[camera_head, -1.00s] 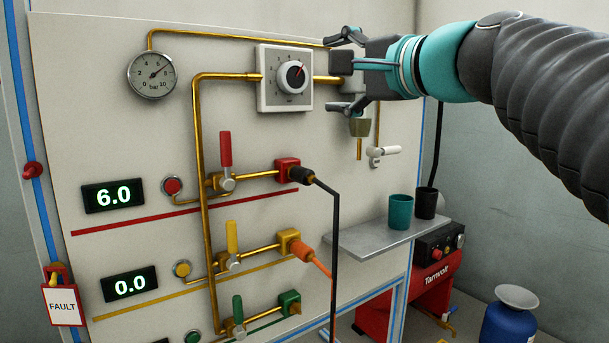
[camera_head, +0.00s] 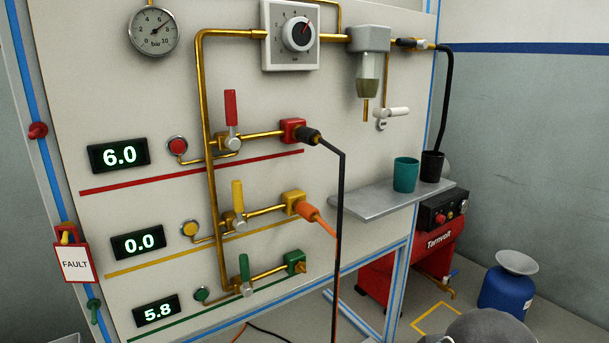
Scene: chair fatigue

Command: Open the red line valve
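The red line valve has a red lever handle (camera_head: 231,108) that stands upright, across its brass pipe, on a silver valve body (camera_head: 233,143). A red block (camera_head: 293,130) with a black hose plug sits at the pipe's right end. The display (camera_head: 119,154) beside this line reads 6.0. A red stripe (camera_head: 190,172) runs below it. My gripper is out of view. A dark grey rounded part, which looks like my arm, shows at the bottom right edge.
The yellow valve handle (camera_head: 237,196) and green valve handle (camera_head: 244,267) stand upright below. Their displays read 0.0 and 5.8. A shelf (camera_head: 375,203) with a teal cup (camera_head: 405,174) and a black cup (camera_head: 432,166) juts out at right. An orange hose hangs from the yellow line.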

